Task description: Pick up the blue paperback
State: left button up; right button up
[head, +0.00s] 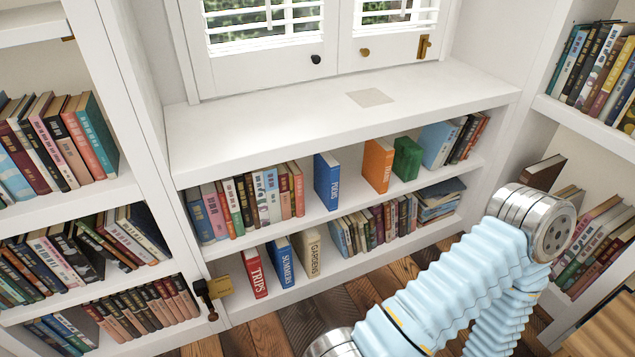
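Two single blue books stand out on the white bookcase under the window. One blue book (327,182) stands upright on the upper shelf, with free space on both sides and white lettering on its spine that seems to read POEMS. Another blue book (281,263), lettered SUMMERS, stands on the bottom shelf between a red book and a beige book. I cannot tell from this view which of them is a paperback. One of my arms, in a light blue sleeve, crosses the lower right. Neither of my grippers is in view.
An orange book (378,165) and a green block-like object (407,158) stand right of the upper blue book. A red book (254,272) and a beige book (307,252) flank the lower one. The white countertop (270,120) is clear except for a flat grey square (369,97).

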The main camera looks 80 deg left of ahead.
aim_at(327, 169)
jog(key=u, duration=2.3)
